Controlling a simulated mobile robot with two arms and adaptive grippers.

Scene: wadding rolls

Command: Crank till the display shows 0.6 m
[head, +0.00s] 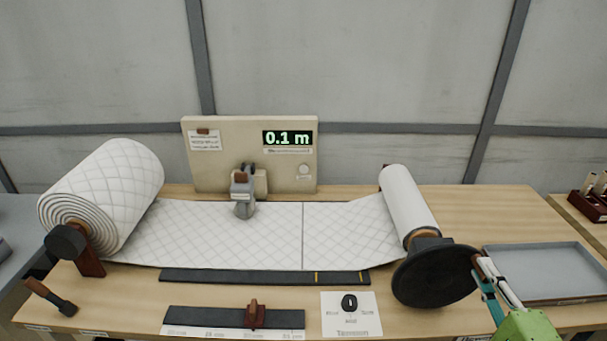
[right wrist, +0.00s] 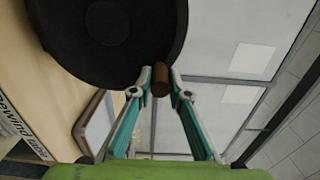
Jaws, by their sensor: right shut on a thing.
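The display (head: 287,138) on the beige panel reads 0.1 m in green digits. The crank is a black disc (head: 436,277) on the near end of the right-hand roll (head: 409,204); the disc also fills the upper left of the right wrist view (right wrist: 108,35). Its brown handle (right wrist: 160,80) sits between the fingertips of my right gripper (right wrist: 160,86), which is shut on it. In the head view my right gripper (head: 480,268) is at the disc's right edge. Quilted wadding (head: 260,232) runs from the large left roll (head: 110,195) to the right roll. My left gripper is not in view.
A grey tray (head: 545,272) lies right of the disc. A tension card with a black knob (head: 349,303) and a dark ruler bar with a brown slider (head: 255,315) are at the front. A grey clamp-like device (head: 243,195) stands over the wadding.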

